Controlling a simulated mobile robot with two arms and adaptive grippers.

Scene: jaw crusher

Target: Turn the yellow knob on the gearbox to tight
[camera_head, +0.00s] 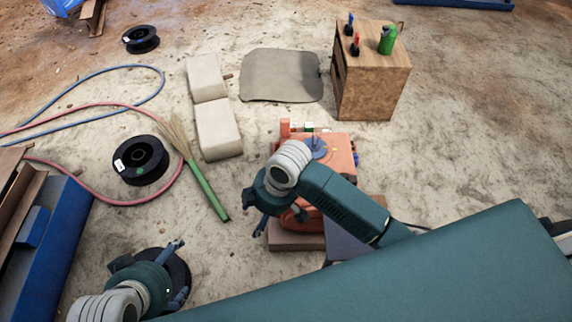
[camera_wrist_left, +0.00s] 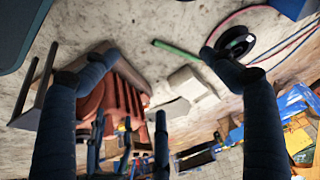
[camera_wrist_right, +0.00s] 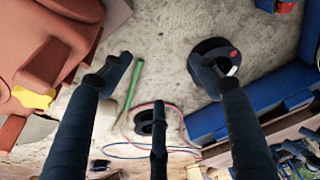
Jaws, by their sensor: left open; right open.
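The orange machine (camera_head: 342,150) stands on the ground in the middle of the head view, partly hidden behind my right arm. A yellow part (camera_wrist_right: 35,98), which looks like the knob, shows on the orange housing at the left edge of the right wrist view. My right gripper (camera_head: 279,222) is open and empty at the machine's near left side. In its wrist view the yellow part lies left of both fingers (camera_wrist_right: 158,70), apart from them. My left gripper (camera_head: 182,270) is open and empty, low over the ground to the left. The left wrist view shows the reddish machine (camera_wrist_left: 120,95) between its fingers (camera_wrist_left: 158,65).
A black spool (camera_head: 141,160), a green-handled broom (camera_head: 207,190) and pale blocks (camera_head: 218,128) lie left of the machine. A wooden box (camera_head: 371,88) stands behind it. Blue and red hoses (camera_head: 75,108) cross the left ground. A blue container (camera_head: 50,240) is at far left.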

